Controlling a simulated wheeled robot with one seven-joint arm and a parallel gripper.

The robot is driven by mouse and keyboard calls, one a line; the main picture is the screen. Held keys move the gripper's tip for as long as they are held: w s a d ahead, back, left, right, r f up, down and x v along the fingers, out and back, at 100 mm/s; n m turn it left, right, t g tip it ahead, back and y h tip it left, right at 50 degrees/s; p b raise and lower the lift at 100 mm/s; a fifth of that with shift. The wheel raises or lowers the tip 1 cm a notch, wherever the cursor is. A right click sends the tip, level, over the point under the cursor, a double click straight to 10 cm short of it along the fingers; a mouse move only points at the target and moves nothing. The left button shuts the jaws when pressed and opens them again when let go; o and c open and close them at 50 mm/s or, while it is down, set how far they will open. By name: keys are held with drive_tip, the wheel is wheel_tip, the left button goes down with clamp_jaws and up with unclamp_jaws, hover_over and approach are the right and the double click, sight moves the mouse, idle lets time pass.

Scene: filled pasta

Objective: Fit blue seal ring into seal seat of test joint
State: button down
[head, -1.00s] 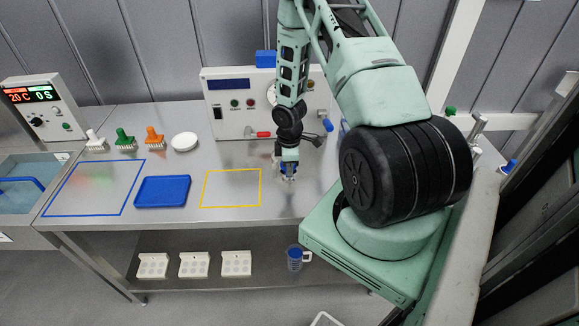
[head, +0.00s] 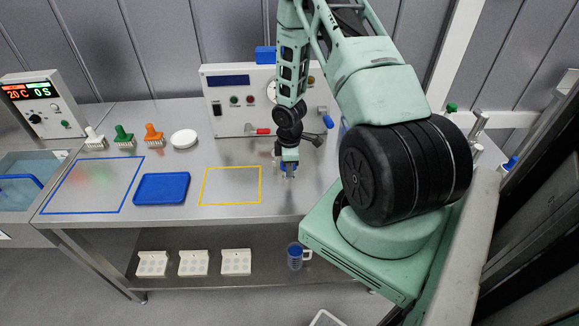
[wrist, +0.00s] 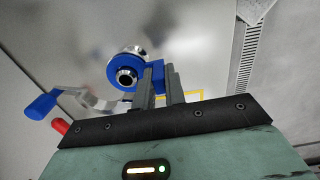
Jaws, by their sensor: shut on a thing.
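The blue seal ring (wrist: 118,84) shows in the wrist view as a thick blue ring with a block-like blue tab. My gripper (wrist: 163,78) is shut on that tab. A shiny metal fitting, which looks like the test joint (wrist: 126,77), shows in the ring's opening. More blue and metal shows just behind it. I cannot tell whether the ring is around the fitting, seated or only in front of it. In the head view my gripper (head: 287,173) is low over the table's right part, with a little blue at its tip. The seal seat is not clear there.
A lever with a blue grip (wrist: 41,105) and a red handle end (wrist: 60,126) lie close left of my gripper in the wrist view. The control box (head: 232,108) stands behind. The blue tray (head: 162,188) and the empty yellow-outlined area (head: 231,186) lie to the left.

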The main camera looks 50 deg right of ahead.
drive_tip(key=shift+f, duration=0.1)
idle(0.3)
drive_tip(key=c, duration=1.1)
unclamp_jaws()
drive_tip(key=shift+c, duration=0.2)
drive_tip(key=shift+w+d, duration=0.15)
drive_tip(key=shift+r+p, duration=2.9)
drive_tip(key=shift+r, duration=0.7)
